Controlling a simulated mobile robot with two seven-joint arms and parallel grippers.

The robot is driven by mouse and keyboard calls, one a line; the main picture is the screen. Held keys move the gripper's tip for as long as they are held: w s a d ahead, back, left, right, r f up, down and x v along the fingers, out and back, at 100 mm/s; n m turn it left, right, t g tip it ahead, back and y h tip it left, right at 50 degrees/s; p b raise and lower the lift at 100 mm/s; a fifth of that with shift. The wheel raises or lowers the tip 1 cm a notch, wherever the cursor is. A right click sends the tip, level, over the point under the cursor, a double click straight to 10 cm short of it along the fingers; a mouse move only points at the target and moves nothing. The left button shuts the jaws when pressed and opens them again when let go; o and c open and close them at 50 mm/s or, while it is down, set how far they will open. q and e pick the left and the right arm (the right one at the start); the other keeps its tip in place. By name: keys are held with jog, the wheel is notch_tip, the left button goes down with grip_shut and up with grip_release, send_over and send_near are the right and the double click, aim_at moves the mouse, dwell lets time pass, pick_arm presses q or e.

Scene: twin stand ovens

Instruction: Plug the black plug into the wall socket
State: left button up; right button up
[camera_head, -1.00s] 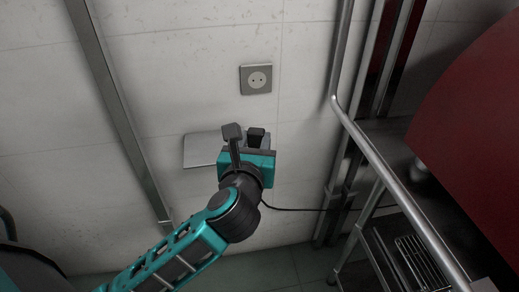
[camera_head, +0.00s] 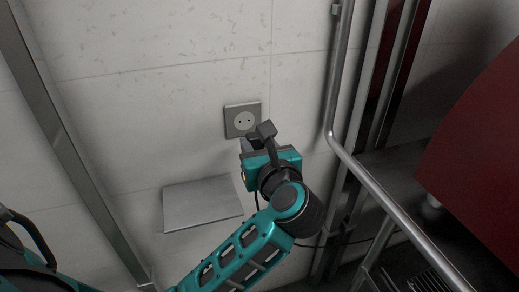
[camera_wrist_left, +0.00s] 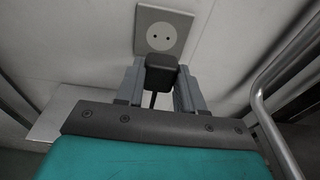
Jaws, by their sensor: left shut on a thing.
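The wall socket (camera_head: 243,119) is a grey square plate with a round face and two holes. It also shows at the top of the left wrist view (camera_wrist_left: 162,22), with both holes uncovered. My left gripper (camera_head: 250,143) is just below the socket in the head view. In the left wrist view its fingers (camera_wrist_left: 160,82) are shut on the black plug (camera_wrist_left: 162,74), whose top overlaps the lower edge of the socket plate. The plug is outside the holes; I cannot tell its distance from the wall. In the head view the gripper mostly hides the plug. My right gripper is not in view.
A grey metal plate (camera_head: 200,205) is left of the gripper. A black cord (camera_head: 352,242) trails right. The tiled wall around the socket is clear.

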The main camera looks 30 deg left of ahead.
aim_at(245, 120)
pick_arm(q)
jog(key=shift+w+a+r, duration=0.1)
jog(key=shift+w, duration=0.1)
dwell(0.4)
jog(key=shift+r+x, duration=0.25)
jog(key=shift+x, duration=1.15)
jog(key=shift+r+x, duration=0.2)
jog(key=shift+x, duration=1.25)
jog(key=shift+w+a, duration=0.4)
jog(key=shift+a, duration=0.1)
dwell(0.5)
jog(key=o, duration=1.2)
jog(key=shift+o, duration=0.2)
jog(key=shift+d, duration=0.1)
